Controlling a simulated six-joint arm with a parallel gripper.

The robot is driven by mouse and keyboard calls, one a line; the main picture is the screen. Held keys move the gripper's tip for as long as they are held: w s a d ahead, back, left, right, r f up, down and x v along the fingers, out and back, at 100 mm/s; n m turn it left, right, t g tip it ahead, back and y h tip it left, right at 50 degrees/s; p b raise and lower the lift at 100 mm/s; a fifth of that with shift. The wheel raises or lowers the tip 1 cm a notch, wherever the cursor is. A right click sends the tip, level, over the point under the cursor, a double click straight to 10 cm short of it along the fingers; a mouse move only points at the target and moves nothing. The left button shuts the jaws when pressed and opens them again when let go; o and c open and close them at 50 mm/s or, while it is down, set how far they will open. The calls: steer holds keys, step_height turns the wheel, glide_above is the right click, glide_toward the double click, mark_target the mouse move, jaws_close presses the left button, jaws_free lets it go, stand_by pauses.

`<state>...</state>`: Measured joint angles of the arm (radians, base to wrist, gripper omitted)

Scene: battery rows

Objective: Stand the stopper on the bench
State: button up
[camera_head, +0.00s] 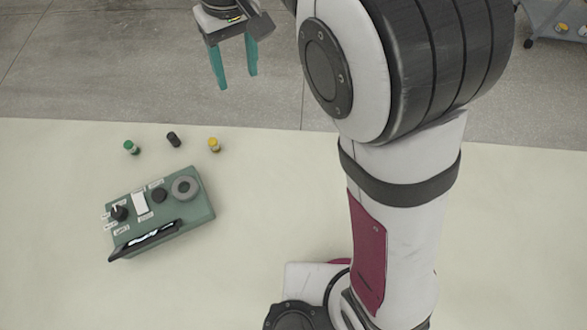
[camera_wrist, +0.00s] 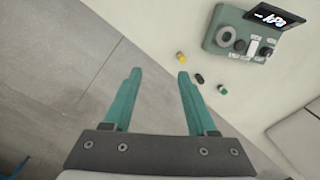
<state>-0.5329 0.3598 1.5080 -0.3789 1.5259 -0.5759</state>
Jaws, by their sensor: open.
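Three small cylinder-like pieces are in a loose row on the pale bench (camera_head: 60,260): a green one (camera_head: 131,147), a black one (camera_head: 173,139) and a yellow one (camera_head: 214,145). The wrist view also shows the yellow (camera_wrist: 180,57), black (camera_wrist: 199,78) and green (camera_wrist: 222,90) pieces, right of my fingers. I cannot tell which of them, if any, is the stopper. The black one looks tilted or lying, but it is too small to be sure. My gripper (camera_head: 237,80) is open and empty, raised beyond the bench's far edge; its teal fingers are apart in the wrist view (camera_wrist: 159,72).
A green device box (camera_head: 185,215) with a tilted screen, dark knobs, white labels and a grey ring stands on the bench, nearer than the small pieces. A blue-grey cart (camera_head: 555,22) stands on the floor at top right.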

steer(key=s+d+r+m, duration=0.1)
steer(key=s+d+m, duration=0.7)
steer(key=s+d, duration=0.55)
steer(key=s+d+f+m+y, duration=0.1)
steer(key=s+d+f+m, duration=0.3)
steer(key=s, duration=0.4)
steer(key=shift+d+f+m, duration=0.2)
steer(key=shift+d+m, duration=0.3)
steer(key=shift+d, duration=0.05)
